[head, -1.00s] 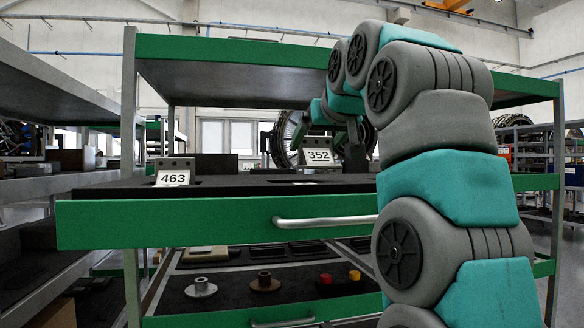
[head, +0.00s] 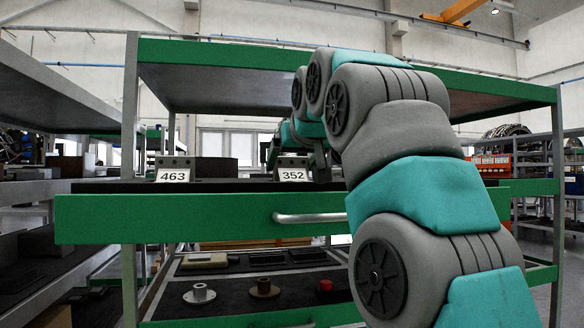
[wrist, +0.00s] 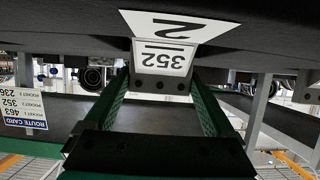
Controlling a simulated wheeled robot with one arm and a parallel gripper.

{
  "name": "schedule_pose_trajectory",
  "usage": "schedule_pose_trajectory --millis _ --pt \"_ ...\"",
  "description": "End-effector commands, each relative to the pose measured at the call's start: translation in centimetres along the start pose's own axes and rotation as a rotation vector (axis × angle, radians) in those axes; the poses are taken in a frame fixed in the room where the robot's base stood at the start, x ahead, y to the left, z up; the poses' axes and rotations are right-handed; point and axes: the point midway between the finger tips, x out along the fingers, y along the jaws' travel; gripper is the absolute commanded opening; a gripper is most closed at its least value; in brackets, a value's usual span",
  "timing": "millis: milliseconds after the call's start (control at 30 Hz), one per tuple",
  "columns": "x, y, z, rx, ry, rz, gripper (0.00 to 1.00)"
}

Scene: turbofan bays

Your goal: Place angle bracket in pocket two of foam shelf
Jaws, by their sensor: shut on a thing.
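The angle bracket (wrist: 165,84) is grey with dark holes and bears a white tag reading 352; the tagged bracket also shows in the head view (head: 292,175). My gripper (wrist: 162,88) has its two green fingers shut on it. In the wrist view the picture is upside down, and a white plate with a 2 (wrist: 165,24) lies right by the tag. The pocket opening itself is not visible, and I cannot tell whether the bracket touches the foam.
A second bracket tagged 463 (head: 174,170) stands at the left of the foam. A route card (wrist: 25,115) lists pockets and numbers. A green upper shelf (head: 220,52) hangs above. The drawer handle (head: 310,218) juts out in front. Flanged parts (head: 264,288) lie on the lower shelf.

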Motion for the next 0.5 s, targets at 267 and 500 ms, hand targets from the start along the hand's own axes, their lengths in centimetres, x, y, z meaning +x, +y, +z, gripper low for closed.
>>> schedule_pose_trajectory --millis 267,500 --pt "-0.07 0.02 0.00 0.000 0.002 0.000 0.22" --pt "-0.01 0.02 0.19 0.000 0.002 0.000 1.00"
